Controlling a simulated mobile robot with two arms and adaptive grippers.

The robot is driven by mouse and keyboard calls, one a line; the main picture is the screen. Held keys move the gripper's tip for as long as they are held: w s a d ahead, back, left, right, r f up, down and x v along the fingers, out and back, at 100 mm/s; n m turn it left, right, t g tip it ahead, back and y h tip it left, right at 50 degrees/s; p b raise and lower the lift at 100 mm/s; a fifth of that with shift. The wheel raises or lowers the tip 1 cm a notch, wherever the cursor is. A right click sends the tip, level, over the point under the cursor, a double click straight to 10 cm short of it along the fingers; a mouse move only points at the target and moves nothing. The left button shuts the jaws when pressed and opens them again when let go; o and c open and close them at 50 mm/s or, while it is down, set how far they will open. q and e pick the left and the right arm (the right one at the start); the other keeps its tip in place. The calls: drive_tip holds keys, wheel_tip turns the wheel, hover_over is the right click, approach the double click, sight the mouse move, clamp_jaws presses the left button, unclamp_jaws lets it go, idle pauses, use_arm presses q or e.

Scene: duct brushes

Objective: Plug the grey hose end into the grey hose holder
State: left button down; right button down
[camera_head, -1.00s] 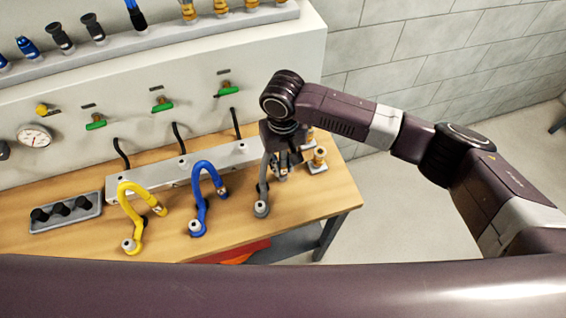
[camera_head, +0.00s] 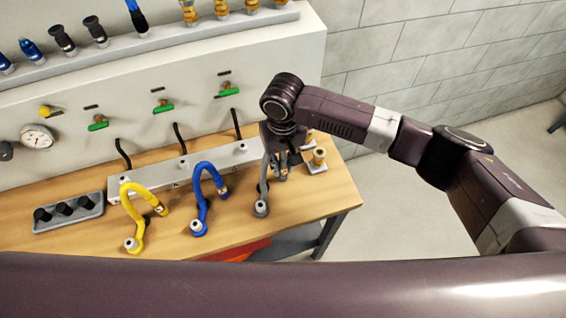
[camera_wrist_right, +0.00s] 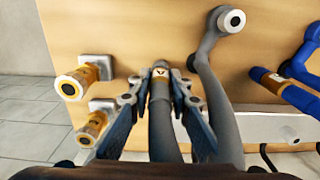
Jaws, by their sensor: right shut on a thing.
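My right gripper (camera_head: 280,173) is low over the right part of the wooden table. In the right wrist view its fingers (camera_wrist_right: 160,90) are shut around the grey hose end (camera_wrist_right: 160,84), which has a brass collar and points away from the camera. The grey hose (camera_wrist_right: 213,70) loops beside the gripper to a round grey base with a pale cap; that base also shows in the head view (camera_head: 261,209). Two brass fittings on square plates, one farther (camera_wrist_right: 72,85) and one nearer (camera_wrist_right: 95,122), stand left of the gripper; which is the grey hose holder I cannot tell. My left gripper is not in view.
A blue hose (camera_head: 203,188) and a yellow hose (camera_head: 131,205) stand left of the grey one. A metal block (camera_head: 150,180) runs behind them, below a panel with green valves (camera_head: 163,106). A grey tray (camera_head: 70,213) with black parts lies at left.

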sight(283, 158)
drive_tip(key=shift+f, duration=0.5)
idle(0.3)
drive_tip(key=c, duration=1.7)
unclamp_jaws()
wheel_tip(283, 158, up, 12)
drive_tip(key=shift+f, duration=0.1)
